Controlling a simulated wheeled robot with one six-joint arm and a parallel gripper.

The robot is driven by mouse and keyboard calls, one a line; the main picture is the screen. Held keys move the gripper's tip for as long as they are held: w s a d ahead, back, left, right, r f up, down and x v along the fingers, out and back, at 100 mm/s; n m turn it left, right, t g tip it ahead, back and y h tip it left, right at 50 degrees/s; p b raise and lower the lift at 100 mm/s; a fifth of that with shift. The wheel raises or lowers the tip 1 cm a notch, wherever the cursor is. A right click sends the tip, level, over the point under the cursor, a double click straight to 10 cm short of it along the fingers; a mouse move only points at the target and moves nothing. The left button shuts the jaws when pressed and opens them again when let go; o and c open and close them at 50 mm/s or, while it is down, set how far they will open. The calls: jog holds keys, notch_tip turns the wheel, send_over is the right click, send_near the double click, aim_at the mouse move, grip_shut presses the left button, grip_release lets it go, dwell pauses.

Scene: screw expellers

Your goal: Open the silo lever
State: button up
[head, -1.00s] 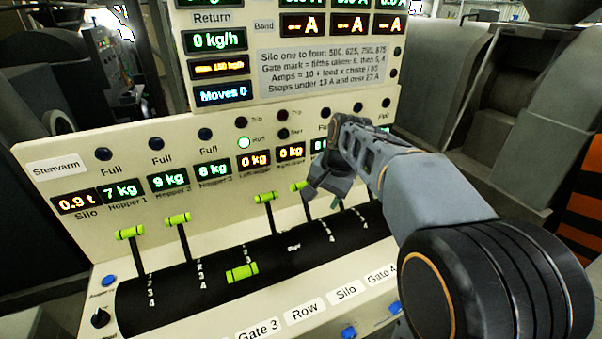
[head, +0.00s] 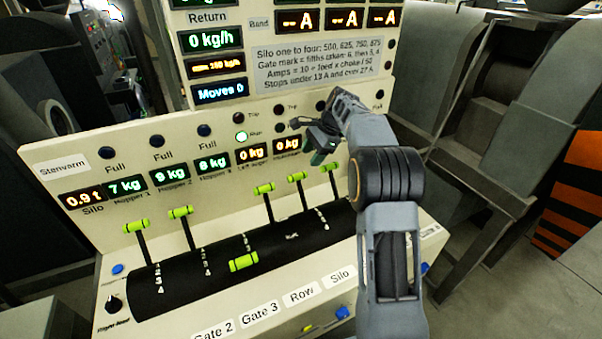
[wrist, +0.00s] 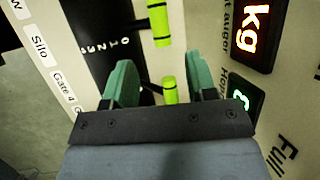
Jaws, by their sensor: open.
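The silo lever (head: 296,177) has a lime-green handle on a dark stem and stands up at the back of its slot, in line with the "Silo" label (head: 340,277). In the wrist view its handle (wrist: 158,22) appears to be the upper one, beyond the fingertips. My gripper (head: 320,150) is above and right of it in the head view, in front of the panel displays. Its green fingers (wrist: 163,75) are open with nothing gripped. A second lime handle (wrist: 170,90), apparently gate 4's, shows between the fingers in the wrist picture; I cannot judge its depth.
Close neighbours are the row lever (head: 265,189) on the left and another upright lever (head: 330,167) on the right. One handle (head: 243,262) is pulled down at the front. The upright display panel (head: 110,210) stands behind the levers. Blue buttons line the front edge.

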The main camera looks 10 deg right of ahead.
aim_at(300, 174)
jog(key=p+x, duration=0.1)
jog(key=x, duration=0.7)
jog(key=shift+a+f, duration=0.15)
jog(key=shift+f, duration=0.1)
jog(key=shift+c, duration=0.3)
jog(key=shift+r, duration=0.1)
grip_shut()
